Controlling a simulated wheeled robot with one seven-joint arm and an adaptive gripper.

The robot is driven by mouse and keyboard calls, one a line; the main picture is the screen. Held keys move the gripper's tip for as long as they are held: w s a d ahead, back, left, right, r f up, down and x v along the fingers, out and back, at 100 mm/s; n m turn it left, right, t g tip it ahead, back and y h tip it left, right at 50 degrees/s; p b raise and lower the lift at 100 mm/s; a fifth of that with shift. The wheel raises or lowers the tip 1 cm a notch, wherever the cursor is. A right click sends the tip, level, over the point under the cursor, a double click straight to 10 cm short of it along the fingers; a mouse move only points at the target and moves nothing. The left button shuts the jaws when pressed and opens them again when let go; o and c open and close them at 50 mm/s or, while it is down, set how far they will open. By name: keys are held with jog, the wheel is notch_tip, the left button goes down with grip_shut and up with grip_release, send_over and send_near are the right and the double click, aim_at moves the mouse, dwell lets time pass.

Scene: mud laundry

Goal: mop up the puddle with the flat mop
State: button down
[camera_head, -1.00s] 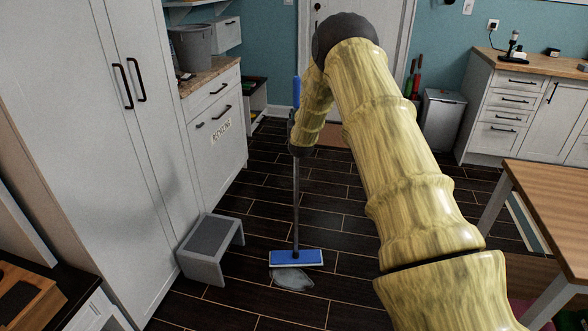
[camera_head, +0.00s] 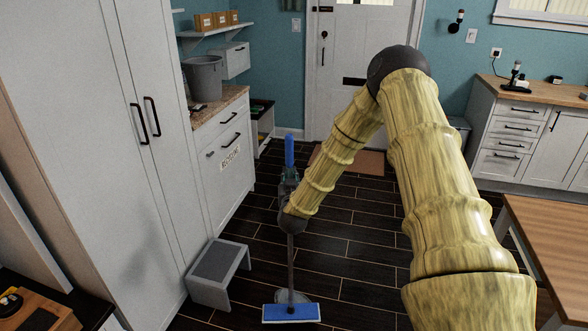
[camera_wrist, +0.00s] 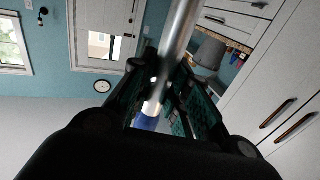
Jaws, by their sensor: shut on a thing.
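The flat mop has a blue handle grip (camera_head: 289,151), a grey pole and a flat blue head (camera_head: 291,313) with a pale edge. Its head rests on the dark floor, with the pole nearly upright. The greyish puddle (camera_head: 293,296) shows just beyond the head, around the foot of the pole; its near part may be hidden under the head. My gripper (camera_head: 289,182) is shut on the mop's upper pole, below the blue grip. In the wrist view the metal pole (camera_wrist: 179,35) runs between my gripper's dark green fingers (camera_wrist: 165,100).
A grey step stool (camera_head: 218,274) stands close left of the mop, before the tall white cabinet (camera_head: 95,130). A wooden-topped table (camera_head: 552,235) is at the right. Open dark plank floor (camera_head: 350,235) lies beyond the mop, up to a brown doormat (camera_head: 368,161).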

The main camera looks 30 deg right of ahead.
jog(key=shift+s+a, duration=0.2)
jog(key=shift+a, duration=0.05)
jog(key=shift+f+b, duration=1.5)
jog(key=shift+f, duration=0.75)
jog(key=shift+f+b, duration=0.35)
jog(key=shift+f, duration=0.2)
